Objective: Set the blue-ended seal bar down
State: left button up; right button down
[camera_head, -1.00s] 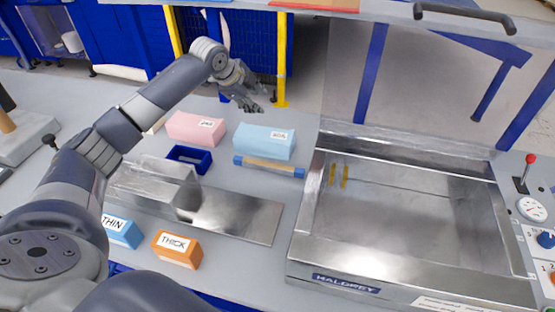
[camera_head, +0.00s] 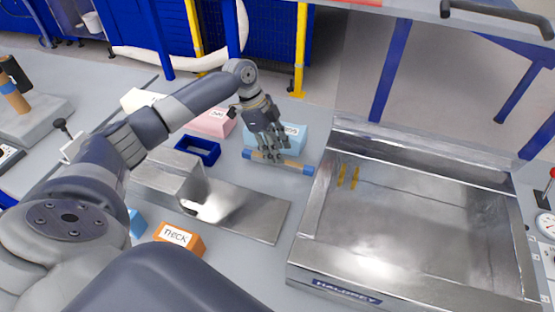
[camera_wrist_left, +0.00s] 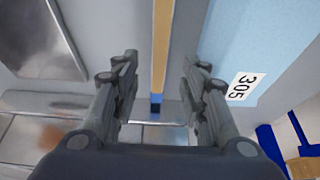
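The blue-ended seal bar (camera_head: 288,166), a tan strip with blue ends, lies on the grey table in front of the light-blue block (camera_head: 296,133). My left gripper (camera_head: 268,155) points down over the bar and hides part of its middle. In the left wrist view the left gripper (camera_wrist_left: 158,80) has its fingers well apart. The seal bar (camera_wrist_left: 161,45) runs between them with a gap on each side, its blue end low in that view. The light-blue block, labelled 305, is just right of the fingers there. My right gripper is not in view.
A pink block (camera_head: 212,123) and a dark blue open frame (camera_head: 198,150) stand left of the bar. A metal plate (camera_head: 258,214), an orange THICK block (camera_head: 180,237) and a partly hidden blue block are nearer. The open steel chamber (camera_head: 312,215) is on the right.

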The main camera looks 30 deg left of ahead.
pick_arm(q)
jog(key=shift+p+x, duration=0.5)
jog(key=shift+x, duration=1.4)
grip_shut()
